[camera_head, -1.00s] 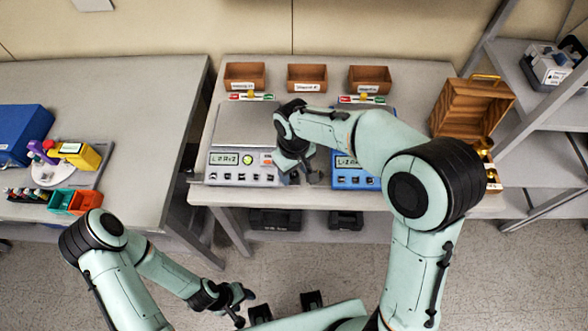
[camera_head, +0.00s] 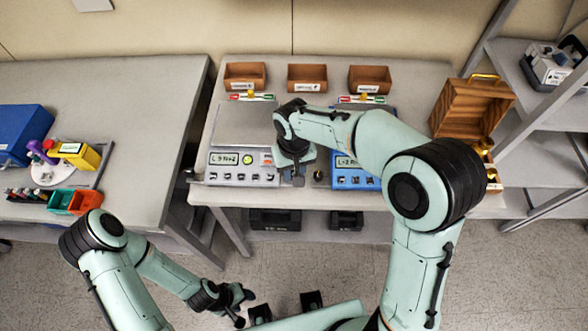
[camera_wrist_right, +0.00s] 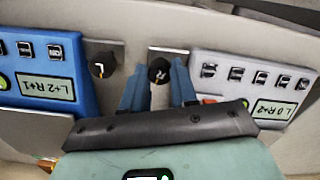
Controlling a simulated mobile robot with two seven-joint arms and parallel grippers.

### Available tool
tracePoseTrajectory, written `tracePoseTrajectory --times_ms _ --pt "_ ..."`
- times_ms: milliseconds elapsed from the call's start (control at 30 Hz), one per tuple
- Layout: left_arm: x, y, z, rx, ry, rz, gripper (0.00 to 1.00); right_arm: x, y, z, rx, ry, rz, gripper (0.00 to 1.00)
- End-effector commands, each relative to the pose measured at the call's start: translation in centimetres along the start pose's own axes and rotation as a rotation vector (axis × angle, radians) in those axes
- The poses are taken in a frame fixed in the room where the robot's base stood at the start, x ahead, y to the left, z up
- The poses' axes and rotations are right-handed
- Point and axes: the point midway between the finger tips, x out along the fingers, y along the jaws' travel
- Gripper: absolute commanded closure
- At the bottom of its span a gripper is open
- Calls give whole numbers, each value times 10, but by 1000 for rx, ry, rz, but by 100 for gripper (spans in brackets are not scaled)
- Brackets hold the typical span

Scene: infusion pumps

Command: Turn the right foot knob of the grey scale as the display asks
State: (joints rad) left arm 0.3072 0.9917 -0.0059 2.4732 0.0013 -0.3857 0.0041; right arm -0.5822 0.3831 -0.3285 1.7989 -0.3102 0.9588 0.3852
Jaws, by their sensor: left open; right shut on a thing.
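The grey scale (camera_head: 229,170) sits on the middle table. Its lit display (camera_wrist_right: 275,108) appears upside down in the right wrist view and seems to read "L 0 R+2". Its right foot knob (camera_wrist_right: 159,70) is black with a white mark, on a small plate beside the scale body. My right gripper (camera_wrist_right: 158,88) is shut on that knob, one blue finger on each side. In the head view my right gripper (camera_head: 297,172) hides the knob. My left gripper (camera_head: 236,302) is open and empty, low in front of the table.
The blue scale (camera_head: 355,172) stands right beside the grey one; its black left foot knob (camera_wrist_right: 102,66) is close to my right gripper. A wooden crate (camera_head: 470,106) is at the table's right. Three brown bins (camera_head: 307,78) line the back.

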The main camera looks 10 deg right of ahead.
Motion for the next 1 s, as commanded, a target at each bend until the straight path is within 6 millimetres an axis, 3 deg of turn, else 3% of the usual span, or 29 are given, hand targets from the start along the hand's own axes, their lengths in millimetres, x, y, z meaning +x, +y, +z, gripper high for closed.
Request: tracePoseTrajectory --times_ms 1000 --pt "2 -1 1 0 -1 0 46 -1 0 -1 949 2 -2 100"
